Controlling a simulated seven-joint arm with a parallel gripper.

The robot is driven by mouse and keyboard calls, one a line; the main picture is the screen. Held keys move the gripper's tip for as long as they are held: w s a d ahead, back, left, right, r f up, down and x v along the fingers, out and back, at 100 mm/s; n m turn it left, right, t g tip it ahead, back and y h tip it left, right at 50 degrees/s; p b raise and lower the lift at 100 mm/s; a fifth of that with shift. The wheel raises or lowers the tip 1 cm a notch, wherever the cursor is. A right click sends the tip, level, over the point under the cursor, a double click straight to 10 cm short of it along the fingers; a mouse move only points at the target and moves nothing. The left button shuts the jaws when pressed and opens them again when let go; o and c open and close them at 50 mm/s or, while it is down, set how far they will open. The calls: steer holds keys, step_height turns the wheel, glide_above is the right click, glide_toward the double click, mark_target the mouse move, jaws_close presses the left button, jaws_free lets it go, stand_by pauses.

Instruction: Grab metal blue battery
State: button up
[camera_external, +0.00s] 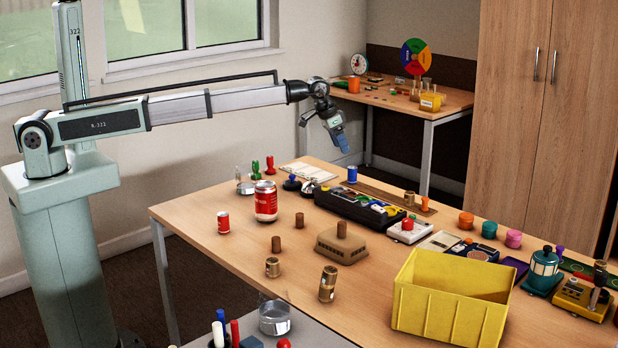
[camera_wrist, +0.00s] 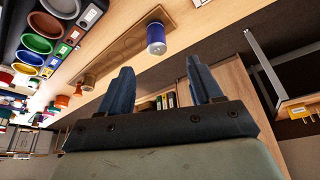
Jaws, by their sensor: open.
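A metal blue battery (camera_external: 352,175) stands upright near the far edge of the table, at the left end of a brown wooden strip. In the wrist view the blue battery (camera_wrist: 156,40) shows at upper centre, ahead of the fingertips and apart from them. My gripper (camera_external: 344,148) hangs above and slightly left of the battery in the external view. Its two blue fingers (camera_wrist: 159,66) are spread with nothing between them.
A black tray with coloured parts (camera_external: 352,207) lies just in front of the battery. A red can (camera_external: 265,201), several brass cylinders and a yellow bin (camera_external: 415,312) stand on the table (camera_external: 190,218). Space above the battery is clear.

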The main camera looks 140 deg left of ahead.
mark_target(354, 172)
steer(key=x, duration=0.7)
steer(key=shift+w+x, duration=0.2)
steer(key=shift+x, duration=1.15)
steer(key=shift+w+x, duration=0.2)
steer(key=shift+x, duration=1.15)
steer(key=shift+a+r, duration=0.1)
steer(key=shift+r, duration=0.05)
steer(key=shift+c, duration=0.3)
steer(key=c, duration=1.1)
